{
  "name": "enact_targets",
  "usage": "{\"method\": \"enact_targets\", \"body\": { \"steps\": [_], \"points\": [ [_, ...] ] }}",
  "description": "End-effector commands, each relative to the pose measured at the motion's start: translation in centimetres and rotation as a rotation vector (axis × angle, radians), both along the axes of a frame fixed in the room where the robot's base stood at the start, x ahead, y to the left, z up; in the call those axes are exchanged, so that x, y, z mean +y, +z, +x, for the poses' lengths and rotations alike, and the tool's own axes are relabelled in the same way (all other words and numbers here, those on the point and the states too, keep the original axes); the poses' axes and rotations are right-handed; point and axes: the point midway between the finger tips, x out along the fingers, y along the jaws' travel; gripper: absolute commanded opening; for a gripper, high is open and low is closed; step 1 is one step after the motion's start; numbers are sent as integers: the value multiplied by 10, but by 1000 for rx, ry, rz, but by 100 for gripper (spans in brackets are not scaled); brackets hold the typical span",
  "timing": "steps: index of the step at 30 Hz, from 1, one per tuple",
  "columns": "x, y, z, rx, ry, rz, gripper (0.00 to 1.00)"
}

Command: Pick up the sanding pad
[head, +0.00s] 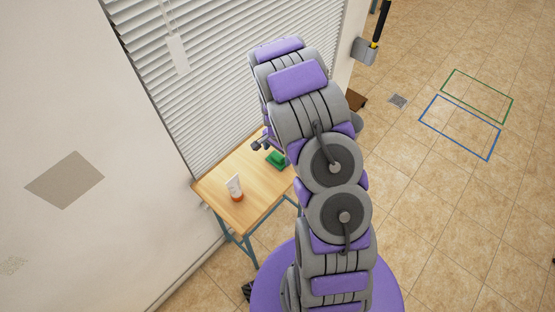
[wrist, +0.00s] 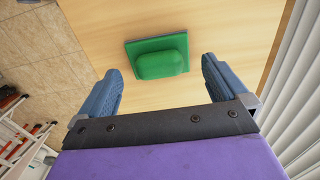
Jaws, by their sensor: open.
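The sanding pad is green, with a flat rectangular base and a rounded raised grip. It lies on the wooden table (head: 215,192) in the head view, where the pad (head: 278,159) is near my arm. In the wrist view the pad (wrist: 158,58) is just beyond the fingertips, between their lines and slightly left of centre. My gripper (wrist: 158,75) is open and empty, with blue fingers spread on both sides, apart from the pad.
A white tube with an orange cap (head: 235,187) stands on the table near its left front. Window blinds (head: 215,75) and a wall border the table. In the wrist view, blinds (wrist: 300,85) are close on the right. Open tiled floor (head: 450,210) lies to the right.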

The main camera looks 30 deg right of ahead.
Motion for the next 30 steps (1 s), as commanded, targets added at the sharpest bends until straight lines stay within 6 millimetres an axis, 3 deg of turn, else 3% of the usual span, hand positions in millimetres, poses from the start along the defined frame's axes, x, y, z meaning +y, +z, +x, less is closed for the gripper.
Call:
{"method": "enact_targets", "body": {
  "steps": [5, 12, 26, 30],
  "points": [
    [1, -26, -1, 4, 0, 3, 100],
    [1, -26, -1, 2, 0, 2, 100],
    [1, -26, -1, 2, 0, 2, 56],
    [1, -26, -1, 2, 0, 2, 54]
  ]
}}
